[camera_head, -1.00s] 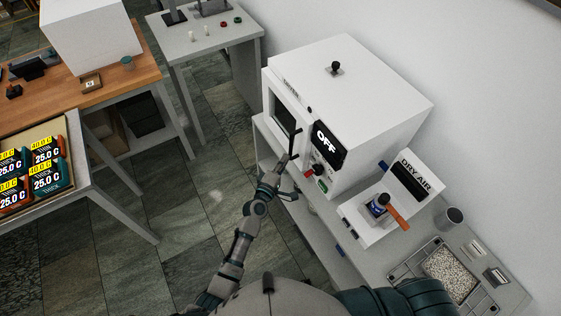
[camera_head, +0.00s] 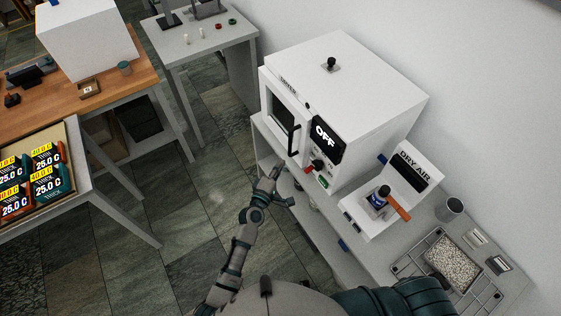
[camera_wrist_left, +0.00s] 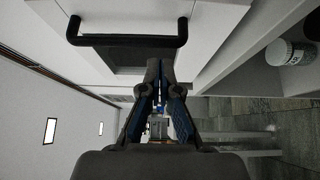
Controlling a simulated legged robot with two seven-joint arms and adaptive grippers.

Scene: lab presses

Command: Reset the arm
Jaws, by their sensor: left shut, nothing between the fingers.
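My left gripper (camera_head: 275,170) is shut and empty in the head view, just in front of the white oven-like cabinet (camera_head: 345,85). In the left wrist view its two fingers (camera_wrist_left: 159,72) meet below the black door handle (camera_wrist_left: 127,41) and do not appear to hold it. The handle (camera_head: 293,139) also shows in the head view on the cabinet's front door, which looks closed. The cabinet's display (camera_head: 325,136) reads OFF. My right gripper is not in view.
A DRY AIR unit (camera_head: 398,190) with an orange lever stands right of the cabinet on the bench. A wire rack holds a tray of white pellets (camera_head: 453,262). A table with temperature-labelled boxes (camera_head: 32,178) is at left. Open tiled floor (camera_head: 185,212) lies between.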

